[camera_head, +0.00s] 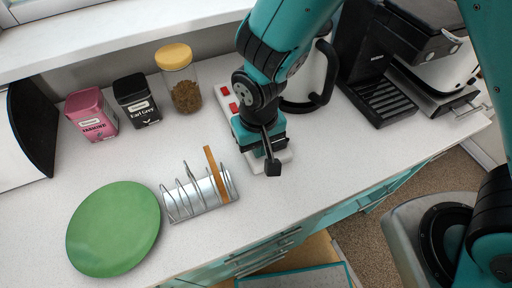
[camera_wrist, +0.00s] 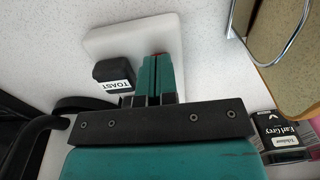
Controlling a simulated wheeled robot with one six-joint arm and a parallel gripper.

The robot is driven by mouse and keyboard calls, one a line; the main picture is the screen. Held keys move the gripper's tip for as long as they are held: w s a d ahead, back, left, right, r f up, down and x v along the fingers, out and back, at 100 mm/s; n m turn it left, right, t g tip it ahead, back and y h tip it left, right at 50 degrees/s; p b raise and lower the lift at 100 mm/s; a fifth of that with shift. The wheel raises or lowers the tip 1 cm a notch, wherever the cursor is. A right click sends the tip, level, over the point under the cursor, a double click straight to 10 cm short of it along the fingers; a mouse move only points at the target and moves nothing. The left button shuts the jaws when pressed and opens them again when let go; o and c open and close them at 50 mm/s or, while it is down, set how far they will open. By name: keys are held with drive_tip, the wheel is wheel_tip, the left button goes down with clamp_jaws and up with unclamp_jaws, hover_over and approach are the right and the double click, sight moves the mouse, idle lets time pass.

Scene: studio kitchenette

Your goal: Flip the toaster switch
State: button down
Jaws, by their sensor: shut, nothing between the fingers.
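The white power strip (camera_head: 285,158) lies on the counter with red rocker switches (camera_head: 233,107) at its far end. It also shows in the wrist view (camera_wrist: 110,38). There a black plug labelled TOAST (camera_wrist: 115,75) sits on the strip, just left of my fingers. My gripper (camera_head: 270,150) is over the near end of the strip, pointing down, with its fingers (camera_wrist: 160,75) shut and empty. A sliver of red (camera_wrist: 158,54) shows at the fingertips; most of that switch is hidden behind them. I cannot tell whether the fingers touch it.
A metal toast rack (camera_head: 198,197) holding a brown slice stands left of the gripper, near a green plate (camera_head: 114,229). Tins (camera_head: 137,101) and a yellow-lidded jar (camera_head: 179,80) stand behind. A kettle (camera_head: 311,77) and coffee machine (camera_head: 380,95) are to the right.

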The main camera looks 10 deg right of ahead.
drive_tip(key=shift+r+p, duration=2.95)
drive_tip(key=shift+r, duration=0.45)
drive_tip(key=shift+r, duration=0.15)
drive_tip(key=s+d+r+n+y+b, duration=0.1)
drive_tip(key=s+d+r+n+y, duration=0.1)
drive_tip(key=s+d+r, duration=0.3)
drive_tip(key=s+d+r+n+y+b, duration=0.1)
drive_tip(key=s+d+r, duration=0.3)
drive_tip(key=r, duration=0.8)
drive_tip(key=shift+s+d+r+n+y+b, duration=0.3)
drive_tip(key=shift+s+d+n+y+b, duration=0.1)
drive_tip(key=shift+s+y+b, duration=0.25)
